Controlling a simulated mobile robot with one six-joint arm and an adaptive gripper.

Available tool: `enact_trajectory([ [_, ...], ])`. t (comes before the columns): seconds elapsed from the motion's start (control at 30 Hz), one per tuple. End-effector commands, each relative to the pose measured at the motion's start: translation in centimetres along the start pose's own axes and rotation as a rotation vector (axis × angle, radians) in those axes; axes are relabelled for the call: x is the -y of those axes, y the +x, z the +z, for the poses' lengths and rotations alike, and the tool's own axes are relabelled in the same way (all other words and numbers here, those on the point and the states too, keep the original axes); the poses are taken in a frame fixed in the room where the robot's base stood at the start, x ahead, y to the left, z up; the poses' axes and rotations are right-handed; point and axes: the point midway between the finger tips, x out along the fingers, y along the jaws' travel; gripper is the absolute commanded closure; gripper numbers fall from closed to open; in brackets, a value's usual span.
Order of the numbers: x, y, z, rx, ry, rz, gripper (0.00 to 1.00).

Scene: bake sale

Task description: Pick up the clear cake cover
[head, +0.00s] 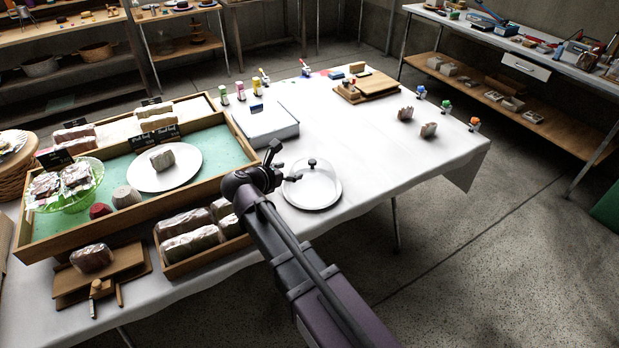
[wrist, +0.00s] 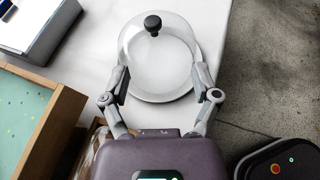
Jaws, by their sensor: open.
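The clear cake cover (head: 312,187) is a low transparent dome with a black knob (head: 312,162) on top. It stands on the white tablecloth near the table's front edge, over what looks like a pale plate. In the wrist view the cover (wrist: 160,62) is straight ahead, its black knob (wrist: 153,24) near the top. My gripper (head: 272,160) is open and empty, just left of the cover in the head view. In the wrist view its two fingers (wrist: 160,82) are spread wide, overlapping the near sides of the dome; I cannot tell whether they touch it.
A wooden display tray (head: 232,165) with a green lining lies left of the cover. A white box (head: 266,124) stands behind it. A smaller crate of wrapped loaves (head: 195,233) is at front left. The tablecloth (head: 370,150) right of the cover is clear.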

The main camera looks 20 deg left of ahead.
Motion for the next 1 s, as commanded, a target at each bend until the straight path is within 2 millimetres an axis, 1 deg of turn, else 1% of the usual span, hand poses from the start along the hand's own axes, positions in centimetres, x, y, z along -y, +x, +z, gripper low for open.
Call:
enact_trajectory([
  [0.03, -0.5, -0.3, -0.2, 0.008, -0.019, 0.009, 0.21],
  [0.13, -0.8, -0.7, -0.2, 0.018, -0.037, 0.016, 0.21],
  [0.43, -0.8, -0.7, -0.2, 0.018, -0.039, 0.017, 0.21],
  [0.57, -0.8, -0.4, -0.2, 0.018, -0.038, 0.016, 0.21],
  [0.67, -0.9, 0.3, -0.3, 0.017, -0.038, 0.016, 0.21],
  [0.77, -0.9, 1.4, -0.4, 0.017, -0.038, 0.015, 0.21],
  [1.0, -1.0, 5.0, -0.4, 0.017, -0.036, 0.015, 0.21],
])
